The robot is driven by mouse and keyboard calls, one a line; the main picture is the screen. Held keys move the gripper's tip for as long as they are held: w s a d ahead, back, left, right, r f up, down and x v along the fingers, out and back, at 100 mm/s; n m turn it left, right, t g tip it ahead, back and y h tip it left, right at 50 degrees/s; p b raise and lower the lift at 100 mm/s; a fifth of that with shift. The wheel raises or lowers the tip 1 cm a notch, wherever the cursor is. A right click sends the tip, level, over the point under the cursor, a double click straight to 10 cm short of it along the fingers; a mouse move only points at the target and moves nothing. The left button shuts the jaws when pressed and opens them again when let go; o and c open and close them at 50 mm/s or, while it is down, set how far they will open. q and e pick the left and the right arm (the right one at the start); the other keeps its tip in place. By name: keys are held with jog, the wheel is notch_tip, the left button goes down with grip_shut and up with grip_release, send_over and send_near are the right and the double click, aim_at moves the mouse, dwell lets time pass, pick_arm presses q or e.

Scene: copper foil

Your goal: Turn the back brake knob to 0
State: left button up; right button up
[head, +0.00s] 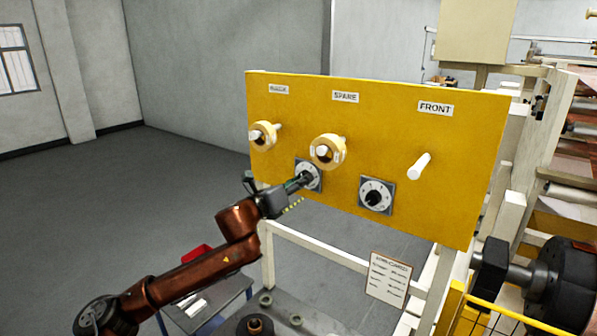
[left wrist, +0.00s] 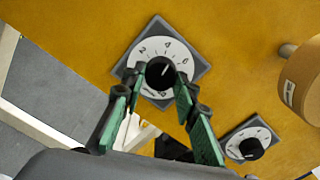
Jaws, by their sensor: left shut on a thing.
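The back brake knob (left wrist: 160,73) is a round black knob on a white numbered dial (left wrist: 178,52) with a grey square plate. It sits on the yellow panel (head: 300,110), the left of two dials. My left gripper (head: 305,181) reaches it from the left. In the left wrist view my green-padded fingers (left wrist: 153,92) are shut on the knob, one on each side. A white mark on the knob points up and slightly right; the exact number it meets is unclear. In the head view the gripper partly hides this dial. My right gripper is not in view.
Tan rolls hang on the left peg (head: 263,136) and the SPARE peg (head: 328,151), close above my gripper. A paper sheet (head: 388,277) hangs below.

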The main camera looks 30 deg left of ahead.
pick_arm(q)
jog(key=n+p, duration=1.2)
jog(key=n, duration=1.1)
jog(key=shift+r+n+p, duration=0.15)
jog(key=shift+n+p, duration=0.2)
jog(key=shift+n, duration=0.05)
dwell(0.3)
jog(key=o, duration=1.1)
jog(key=shift+o, duration=0.3)
jog(key=shift+s, duration=0.15)
jog(key=s, duration=1.1)
jog(key=shift+s+a, duration=0.4)
jog(key=shift+a, duration=0.05)
